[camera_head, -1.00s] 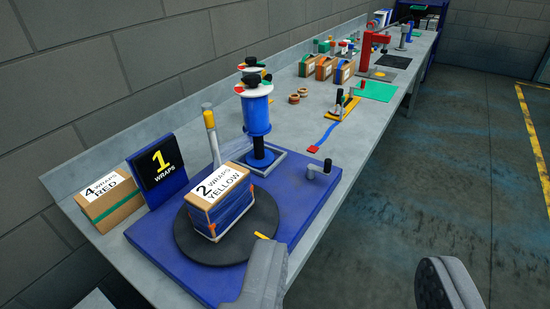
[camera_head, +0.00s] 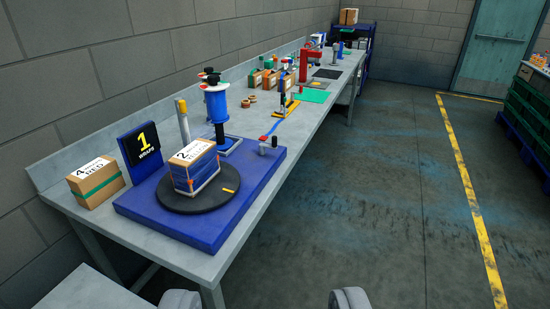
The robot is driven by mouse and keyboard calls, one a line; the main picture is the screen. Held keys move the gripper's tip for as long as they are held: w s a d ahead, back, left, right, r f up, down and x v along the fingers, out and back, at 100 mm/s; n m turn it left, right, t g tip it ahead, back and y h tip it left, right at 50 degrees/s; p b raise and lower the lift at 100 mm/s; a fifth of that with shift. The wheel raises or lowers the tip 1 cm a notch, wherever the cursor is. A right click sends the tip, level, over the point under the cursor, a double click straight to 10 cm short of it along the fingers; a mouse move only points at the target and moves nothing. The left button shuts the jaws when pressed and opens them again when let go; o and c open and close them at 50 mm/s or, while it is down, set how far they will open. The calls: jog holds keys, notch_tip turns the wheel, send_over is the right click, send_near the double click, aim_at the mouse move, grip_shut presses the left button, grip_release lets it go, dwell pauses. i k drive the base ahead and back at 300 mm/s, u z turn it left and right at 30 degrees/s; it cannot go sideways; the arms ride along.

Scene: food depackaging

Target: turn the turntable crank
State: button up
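The turntable is a black disc (camera_head: 185,203) on a blue base (camera_head: 210,235) at the near end of the bench. Its crank (camera_head: 266,145), a small grey arm with a dark knob, stands at the base's right corner. A box labelled 2 (camera_head: 193,152) with blue wrapping sits on the disc, and a yellow mark (camera_head: 229,191) shows on the disc's right side. My gripper (camera_head: 265,300) is open, its two grey fingertips wide apart at the bottom edge. It is apart from the crank, on the near side, with nothing visible between the fingers.
A box labelled 4 RED (camera_head: 96,182) and a black "1 WRAPS" sign (camera_head: 142,143) stand left of the turntable. A blue film roll (camera_head: 216,103) stands behind it. A grey surface (camera_head: 88,290) is at lower left. The floor (camera_head: 365,200) right of the bench is clear.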

aim_at(274, 146)
jog(key=u, duration=0.2)
jog(key=k, duration=0.25)
jog(key=z, duration=0.9)
jog(key=i, duration=1.25)
jog(key=u, duration=0.4)
jog(key=i, duration=0.85)
jog(key=u, duration=0.7)
